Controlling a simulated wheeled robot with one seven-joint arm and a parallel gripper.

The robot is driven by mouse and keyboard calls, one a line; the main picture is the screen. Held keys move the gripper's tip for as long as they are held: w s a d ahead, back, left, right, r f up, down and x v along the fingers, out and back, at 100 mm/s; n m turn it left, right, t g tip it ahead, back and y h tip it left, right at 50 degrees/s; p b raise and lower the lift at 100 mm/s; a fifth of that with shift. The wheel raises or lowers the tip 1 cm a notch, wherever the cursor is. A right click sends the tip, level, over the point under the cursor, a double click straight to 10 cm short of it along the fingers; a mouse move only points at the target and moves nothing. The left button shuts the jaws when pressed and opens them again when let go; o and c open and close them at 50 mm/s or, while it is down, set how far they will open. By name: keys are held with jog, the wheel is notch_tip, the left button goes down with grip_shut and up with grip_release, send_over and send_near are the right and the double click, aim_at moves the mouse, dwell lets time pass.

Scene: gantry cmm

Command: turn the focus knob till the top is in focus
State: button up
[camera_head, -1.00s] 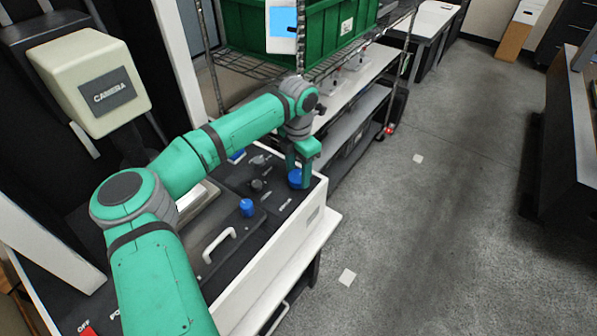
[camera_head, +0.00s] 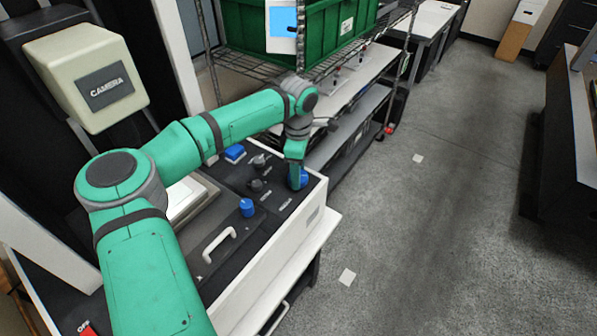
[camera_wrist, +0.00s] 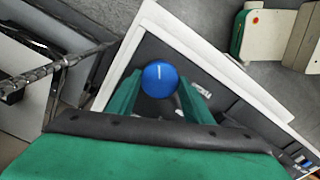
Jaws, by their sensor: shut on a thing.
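A blue knob (camera_head: 303,178) stands at the far right corner of the black control panel (camera_head: 222,262). In the wrist view the same round blue knob (camera_wrist: 159,79) sits between my two green fingers, with a pale line on its top. My gripper (camera_head: 296,176) points down and is shut on this knob. In the wrist view my gripper (camera_wrist: 158,92) has one finger on each side of it. A second blue knob (camera_head: 247,207) stands nearer on the panel. The panel's printed labels are too small to read, so I cannot tell which knob is for focus.
A camera box (camera_head: 88,75) labelled CAMERA hangs over the panel's left. A white handle (camera_head: 219,243), dark knobs (camera_head: 257,184) and a blue button (camera_head: 235,153) are on the panel. A wire shelf with a green crate (camera_head: 305,35) stands behind.

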jog(key=shift+r+m, duration=0.1)
jog(key=shift+m, duration=0.5)
jog(key=o, duration=1)
jog(key=shift+o, duration=0.2)
notch_tip(320, 180, up, 11)
jog(key=shift+s+d, duration=0.1)
